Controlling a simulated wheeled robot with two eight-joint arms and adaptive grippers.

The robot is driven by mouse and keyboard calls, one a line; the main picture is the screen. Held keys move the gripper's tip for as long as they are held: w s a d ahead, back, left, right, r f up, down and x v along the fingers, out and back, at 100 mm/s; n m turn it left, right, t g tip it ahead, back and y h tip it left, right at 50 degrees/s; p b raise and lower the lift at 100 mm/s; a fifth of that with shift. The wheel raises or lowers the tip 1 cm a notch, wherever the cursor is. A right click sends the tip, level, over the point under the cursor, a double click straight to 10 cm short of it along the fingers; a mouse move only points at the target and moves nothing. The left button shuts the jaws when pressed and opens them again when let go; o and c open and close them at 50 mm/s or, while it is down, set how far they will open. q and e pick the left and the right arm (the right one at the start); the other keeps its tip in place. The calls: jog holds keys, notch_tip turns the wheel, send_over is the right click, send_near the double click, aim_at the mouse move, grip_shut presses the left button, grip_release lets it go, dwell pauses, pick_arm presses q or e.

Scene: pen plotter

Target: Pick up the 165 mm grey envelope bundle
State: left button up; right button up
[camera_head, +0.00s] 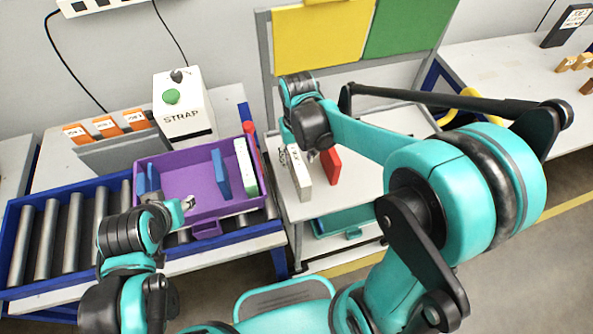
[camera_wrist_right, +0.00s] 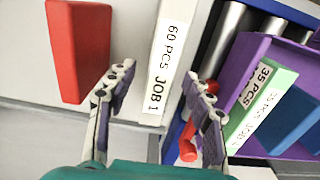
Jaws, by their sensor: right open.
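A pale grey envelope bundle (camera_head: 300,180) stands on the white table beside a red bundle (camera_head: 331,167). In the right wrist view, the grey bundle (camera_wrist_right: 166,62) carries a white label reading "60 PCS JOB 1", and the red bundle (camera_wrist_right: 76,50) is to its left. My right gripper (camera_wrist_right: 158,78) is open, with one finger on each side of the grey bundle in that view. I cannot tell whether either finger touches it. In the head view, my right wrist hides part of the bundles. My left gripper (camera_head: 188,203) is over the purple tote, too small to read.
The purple tote (camera_head: 178,206) holds blue and green bundles and sits on the roller conveyor (camera_head: 45,245) at left. Yellow and green panels (camera_head: 318,38) rise behind the table.

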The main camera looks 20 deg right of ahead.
pick_arm(q)
notch_tip(320, 180, down, 3)
jog(key=b, duration=0.2)
jog(key=shift+b, duration=0.3)
pick_arm(e)
jog(key=f, duration=0.5)
jog(key=shift+s+f, duration=0.2)
jog(key=shift+f, duration=0.15)
pick_arm(q)
jog(key=shift+r, duration=0.1)
pick_arm(e)
jog(key=shift+r, duration=0.1)
jog(key=shift+c, duration=0.7)
grip_shut()
